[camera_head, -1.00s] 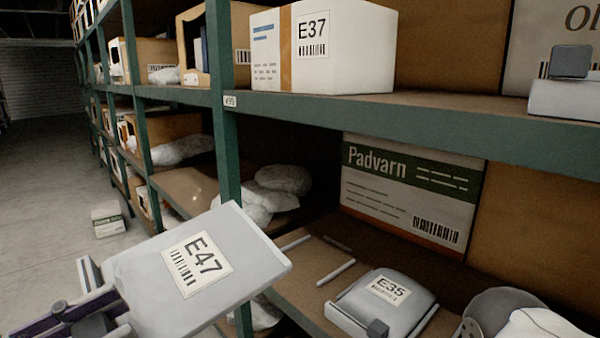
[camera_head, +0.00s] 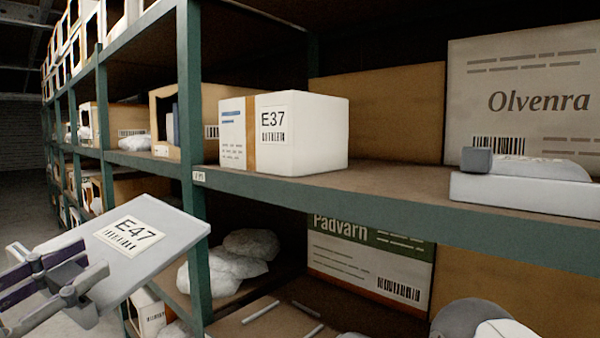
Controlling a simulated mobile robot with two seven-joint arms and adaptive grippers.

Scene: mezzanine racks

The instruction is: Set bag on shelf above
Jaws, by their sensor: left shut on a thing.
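A flat pale grey bag (camera_head: 165,238) labelled E47 is at the lower left of the head view, tilted, in front of the green rack post. My left gripper (camera_head: 78,283) is shut on its left end, with the bag clear of the shelves. The upper shelf (camera_head: 400,200) has a green front edge and a brown deck. It carries a white E37 box (camera_head: 318,135) near the post. Bare deck shows between that box and a white tray-like item at the right. My right gripper cannot be made out clearly.
The lower shelf (camera_head: 262,318) holds pale wrapped bags (camera_head: 225,265) and a Padvarn carton (camera_head: 370,262). An Olvenra carton (camera_head: 520,90) stands at the back of the upper shelf. The green post (camera_head: 192,120) stands beside the held bag. A rounded grey-and-white shape shows at the bottom right.

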